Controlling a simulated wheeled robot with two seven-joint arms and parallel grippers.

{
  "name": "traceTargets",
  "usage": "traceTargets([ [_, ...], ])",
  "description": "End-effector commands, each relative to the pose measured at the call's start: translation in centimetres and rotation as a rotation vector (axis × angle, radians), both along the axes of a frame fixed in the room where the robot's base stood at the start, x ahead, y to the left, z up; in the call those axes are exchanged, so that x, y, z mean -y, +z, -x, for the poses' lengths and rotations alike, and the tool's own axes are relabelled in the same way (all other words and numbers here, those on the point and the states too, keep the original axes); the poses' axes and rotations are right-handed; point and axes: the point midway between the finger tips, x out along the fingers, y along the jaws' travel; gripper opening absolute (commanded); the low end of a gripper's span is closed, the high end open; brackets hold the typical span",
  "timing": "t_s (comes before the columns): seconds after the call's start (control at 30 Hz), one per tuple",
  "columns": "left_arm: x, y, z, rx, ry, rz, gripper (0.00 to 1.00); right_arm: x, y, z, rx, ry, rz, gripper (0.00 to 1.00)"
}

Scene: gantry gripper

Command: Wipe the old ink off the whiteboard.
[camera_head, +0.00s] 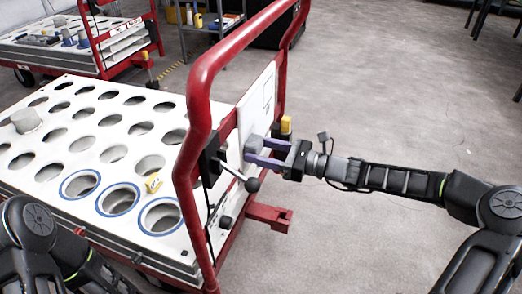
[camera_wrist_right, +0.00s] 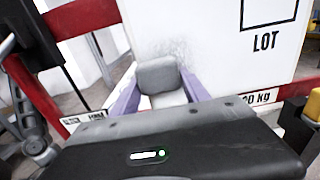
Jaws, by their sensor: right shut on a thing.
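The whiteboard (camera_head: 257,103) is a white panel on the red frame of the cart, and it fills the upper right of the right wrist view (camera_wrist_right: 215,50). It bears a printed black box outline and the word LOT. A faint grey smudge of ink (camera_wrist_right: 168,50) shows just above the eraser. My right gripper (camera_head: 262,152) is shut on a grey eraser (camera_wrist_right: 158,75), one purple finger on each side. The eraser is at the lower part of the board; whether it touches cannot be told. My left gripper is out of view; only my left arm shows.
A red tubular frame (camera_head: 190,130) rises beside the board. A black ball-ended lever (camera_head: 252,185) juts out below the gripper. A yellow-topped part (camera_head: 286,125) is close behind the gripper. The cart top (camera_head: 60,105) has several round holes.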

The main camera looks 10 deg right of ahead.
Motion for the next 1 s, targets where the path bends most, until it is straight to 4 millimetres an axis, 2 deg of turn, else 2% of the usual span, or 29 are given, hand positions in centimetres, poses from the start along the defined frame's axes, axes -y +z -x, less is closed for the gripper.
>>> traceTargets([
  [0.43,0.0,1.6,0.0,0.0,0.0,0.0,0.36,2.0,0.2,-2.9,0.001,0.0,-0.002,0.21],
  [0.83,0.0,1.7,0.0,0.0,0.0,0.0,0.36,2.3,0.0,-3.2,0.0,0.0,0.0,0.21],
  [1.0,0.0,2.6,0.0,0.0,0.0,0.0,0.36,2.0,0.3,-3.3,0.0,0.001,-0.001,0.21],
])
